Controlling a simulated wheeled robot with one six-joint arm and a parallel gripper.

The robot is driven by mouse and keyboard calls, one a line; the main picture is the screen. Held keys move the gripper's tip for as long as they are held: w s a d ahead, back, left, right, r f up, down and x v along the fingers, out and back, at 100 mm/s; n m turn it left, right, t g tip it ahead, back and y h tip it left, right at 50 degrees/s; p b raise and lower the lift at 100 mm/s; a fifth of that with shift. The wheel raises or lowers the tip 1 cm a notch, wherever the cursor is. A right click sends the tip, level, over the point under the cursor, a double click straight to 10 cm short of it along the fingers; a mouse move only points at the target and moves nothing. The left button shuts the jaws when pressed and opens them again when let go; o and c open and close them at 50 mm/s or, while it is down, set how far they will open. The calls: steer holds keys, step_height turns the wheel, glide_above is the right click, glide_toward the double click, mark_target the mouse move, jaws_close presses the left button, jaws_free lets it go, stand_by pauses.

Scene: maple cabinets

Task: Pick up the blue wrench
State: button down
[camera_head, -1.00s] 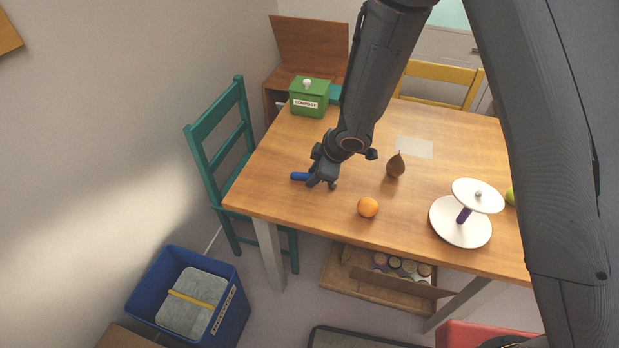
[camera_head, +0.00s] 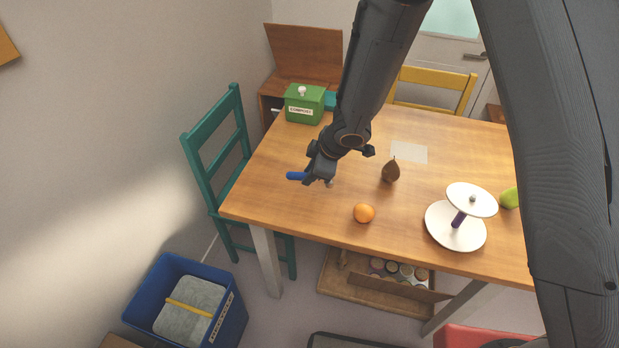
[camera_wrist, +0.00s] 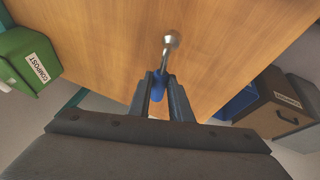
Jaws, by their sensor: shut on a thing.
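The blue wrench has a blue handle (camera_head: 296,176) that sticks out to the left of my gripper (camera_head: 320,182) in the head view. In the wrist view the blue handle (camera_wrist: 157,92) sits between the two fingers of my gripper (camera_wrist: 161,84), and its silver head (camera_wrist: 171,40) points away over the wooden table. My gripper is shut on the wrench near the table's left side. The fingers hide part of the handle. The wrench seems to be a little above the tabletop.
On the table (camera_head: 290,208) stand an orange (camera_head: 364,213), a brown pear-shaped thing (camera_head: 390,171), a white two-tier stand (camera_head: 441,232), a green fruit (camera_head: 510,198) and a green compost box (camera_head: 304,104). A teal chair (camera_head: 213,143) is at the left edge. A blue bin (camera_head: 233,318) is on the floor.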

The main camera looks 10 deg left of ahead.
steer(key=s+a+b, duration=0.1)
steer(key=s+b, duration=0.9)
steer(key=s, duration=0.8)
steer(key=shift+a+r, duration=0.2)
steer(key=shift+r, duration=0.05)
steer(key=c, duration=2.1)
jaws_free()
jaws_close()
